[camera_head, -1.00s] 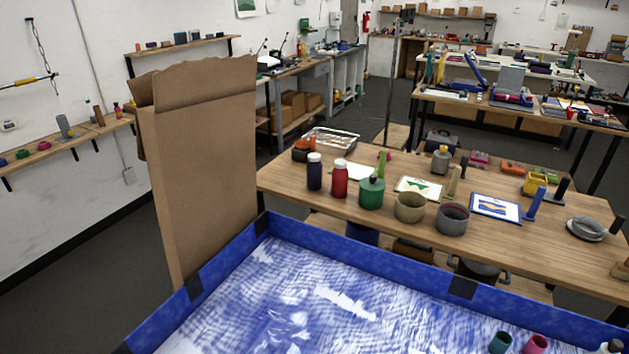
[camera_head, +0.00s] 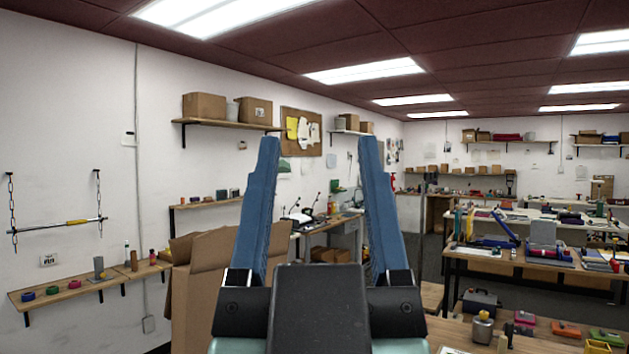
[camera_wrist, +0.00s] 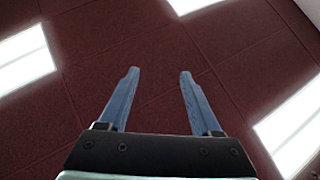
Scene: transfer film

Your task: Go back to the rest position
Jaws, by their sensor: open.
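My gripper (camera_head: 314,150) is raised high in front of the head camera, its two long blue fingers pointing up. The fingers stand wide apart with nothing between them. In the wrist view my gripper (camera_wrist: 159,72) is also open and empty, pointing at the dark red ceiling (camera_wrist: 150,45) with its bright light panels. No object is near the fingertips.
A tall open cardboard box (camera_head: 197,300) stands behind my gripper at lower left. Wall shelves (camera_head: 95,283) run along the left. The air around my gripper is clear.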

